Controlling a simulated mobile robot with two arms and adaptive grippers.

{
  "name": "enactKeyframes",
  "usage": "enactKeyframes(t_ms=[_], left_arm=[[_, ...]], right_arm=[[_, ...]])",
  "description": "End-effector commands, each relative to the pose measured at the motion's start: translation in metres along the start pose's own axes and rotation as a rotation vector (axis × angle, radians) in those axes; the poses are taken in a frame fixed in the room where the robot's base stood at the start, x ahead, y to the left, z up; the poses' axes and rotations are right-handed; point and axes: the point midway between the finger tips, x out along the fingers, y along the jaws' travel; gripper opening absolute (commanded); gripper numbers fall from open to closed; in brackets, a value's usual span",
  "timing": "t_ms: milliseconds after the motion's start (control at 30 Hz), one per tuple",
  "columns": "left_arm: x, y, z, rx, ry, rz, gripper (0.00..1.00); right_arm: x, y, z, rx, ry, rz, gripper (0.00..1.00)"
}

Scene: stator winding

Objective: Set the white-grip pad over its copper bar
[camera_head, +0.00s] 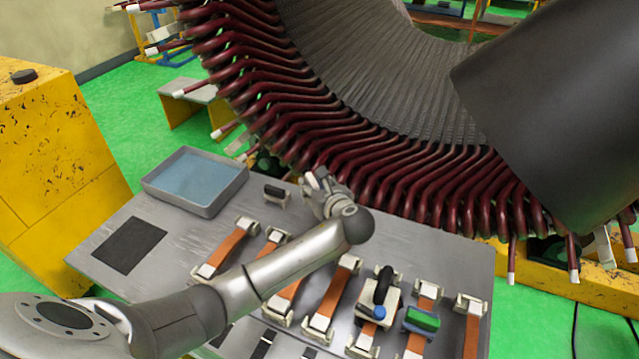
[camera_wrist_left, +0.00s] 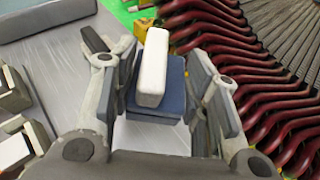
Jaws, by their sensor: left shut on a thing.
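My left gripper (camera_head: 322,187) is over the back part of the grey worktable, close to the stator's maroon coil ends. In the left wrist view, its fingers (camera_wrist_left: 163,95) are shut on the white-grip pad, which has a white grip (camera_wrist_left: 153,68) on a dark blue body (camera_wrist_left: 172,92). In the head view the pad is too small and covered to make out clearly. Several copper bars, such as one at the left (camera_head: 232,248) and one at the middle (camera_head: 332,293), lie between pale end blocks on the table. Which bar belongs to the pad cannot be told.
A grey tray (camera_head: 210,208) with a blue inside and a black-topped block (camera_head: 276,193) stand at the back. A green pad (camera_head: 422,320) and a black-handled clamp with a blue knob (camera_head: 379,312) sit on the right-hand bars. The stator (camera_head: 330,160) closes off the table's far side.

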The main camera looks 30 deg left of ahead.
Motion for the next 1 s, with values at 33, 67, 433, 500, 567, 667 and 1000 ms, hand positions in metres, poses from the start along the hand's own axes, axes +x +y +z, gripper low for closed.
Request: enactKeyframes(t_ms=[33,67,433,500,567,667,1000], left_arm=[[0.002,0.0,-0.004,-0.001,0.0,-0.001,0.17],[0.002,0.0,-0.006,-0.001,0.0,-0.001,0.17],[0.012,0.0,-0.03,0.002,0.001,0.0,0.17],[0.015,0.0,-0.036,0.001,0.001,0.0,0.17],[0.017,0.0,-0.042,0.001,0.0,0.0,0.17],[0.021,-0.001,-0.05,0.001,0.0,-0.001,0.17],[0.025,-0.001,-0.061,-0.001,-0.001,-0.002,0.17]], right_arm=[[0.006,-0.004,0.0,0.001,0.001,-0.004,0.4],[0.008,-0.005,-0.001,0.001,0.002,-0.006,0.4],[0.032,-0.001,0.002,0.002,0.001,-0.001,0.4],[0.033,0.002,0.003,0.003,0.001,0.003,0.4],[0.034,0.003,0.003,0.004,0.0,0.005,0.4],[0.037,0.005,0.004,0.005,0.0,0.007,0.4],[0.039,0.005,0.004,0.004,0.0,0.007,0.4]])
